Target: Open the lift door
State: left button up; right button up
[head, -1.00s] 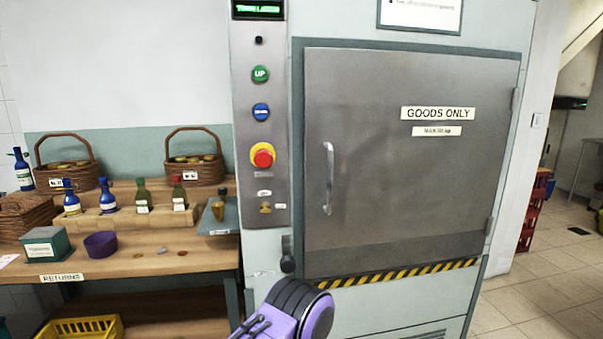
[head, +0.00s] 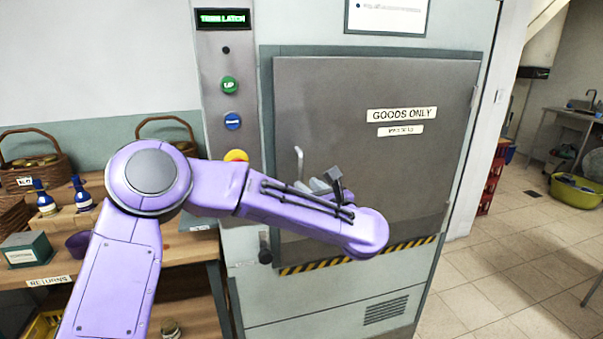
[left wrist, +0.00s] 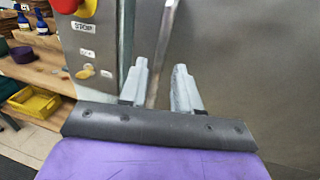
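The grey metal lift door (head: 390,120), marked GOODS ONLY, is shut in its frame. Its upright bar handle (head: 299,158) is at the door's left side, its lower part hidden by my left arm. My left gripper (head: 316,185) is at the handle, partly hidden by its own wrist. In the left wrist view, the fingers of my left gripper (left wrist: 161,66) are apart, and the handle (left wrist: 163,50) runs between them with gaps showing on both sides. A dark latch lever (head: 265,246) hangs at the door's lower left. My right gripper is not in view.
The green display (head: 223,18) above the control panel seems to read TURN LATCH. A red and yellow stop button (left wrist: 73,6) is left of the gripper. A wooden bench (head: 180,252) with baskets and bottles stands left. Open tiled floor (head: 500,260) lies right.

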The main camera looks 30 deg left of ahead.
pick_arm(q)
jog(key=shift+p+x, duration=0.6)
jog(key=shift+x, duration=1.6)
grip_shut()
